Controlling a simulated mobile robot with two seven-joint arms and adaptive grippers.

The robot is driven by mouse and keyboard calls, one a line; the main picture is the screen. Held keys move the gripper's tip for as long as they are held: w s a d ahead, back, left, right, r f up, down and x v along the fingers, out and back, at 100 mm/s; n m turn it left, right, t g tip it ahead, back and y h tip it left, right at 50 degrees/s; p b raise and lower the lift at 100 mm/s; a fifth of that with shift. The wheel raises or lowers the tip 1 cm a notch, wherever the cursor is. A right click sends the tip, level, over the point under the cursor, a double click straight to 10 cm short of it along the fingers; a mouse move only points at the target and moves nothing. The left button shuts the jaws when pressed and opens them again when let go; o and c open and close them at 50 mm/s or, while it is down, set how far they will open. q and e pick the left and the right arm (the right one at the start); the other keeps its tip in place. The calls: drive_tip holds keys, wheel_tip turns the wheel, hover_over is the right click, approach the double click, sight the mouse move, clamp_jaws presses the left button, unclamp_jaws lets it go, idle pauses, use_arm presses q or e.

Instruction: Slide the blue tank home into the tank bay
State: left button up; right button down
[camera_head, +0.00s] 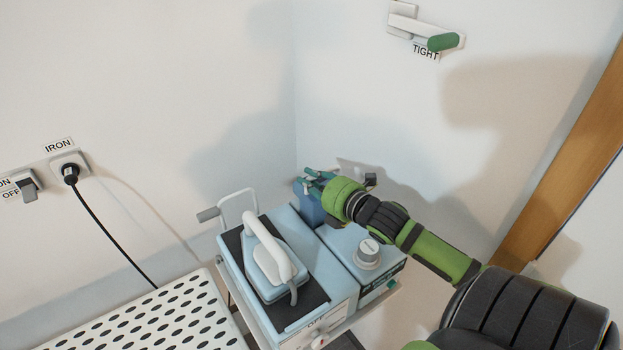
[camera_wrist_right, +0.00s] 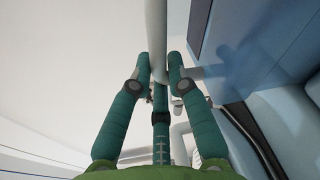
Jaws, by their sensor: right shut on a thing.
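The blue tank (camera_head: 309,208) stands at the back of the pale blue steam station, at the far end between its two top parts. My right gripper (camera_head: 311,180) is at the tank's top, its teal fingers shut on it. In the right wrist view, my right gripper (camera_wrist_right: 160,72) closes around a pale upright bar (camera_wrist_right: 156,35), and a dark blue face (camera_wrist_right: 255,40) shows beside it on the right. The tank's lower part and the tank bay are hidden by the station. My left gripper is out of view.
An iron (camera_head: 268,262) rests on the station's dark pad, beside a round knob (camera_head: 368,251). A perforated board (camera_head: 165,318) is at front left. The iron's plug (camera_head: 70,172) and a green-handled lever (camera_head: 443,42) marked TIGHT are on the walls. The walls stand close behind the station.

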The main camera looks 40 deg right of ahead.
sight(311, 196)
drive_tip(key=shift+f+b, duration=1.7)
drive_tip(key=shift+f, duration=0.75)
drive_tip(key=c, duration=1.1)
unclamp_jaws()
drive_tip(key=shift+s+f, duration=0.1)
drive_tip(key=shift+f, duration=0.2)
drive_tip(key=s+r, duration=0.1)
drive_tip(key=s, duration=0.7)
drive_tip(key=s+r, duration=0.1)
drive_tip(key=s, duration=0.2)
drive_tip(key=shift+s+r, duration=0.3)
drive_tip(key=shift+s, duration=0.1)
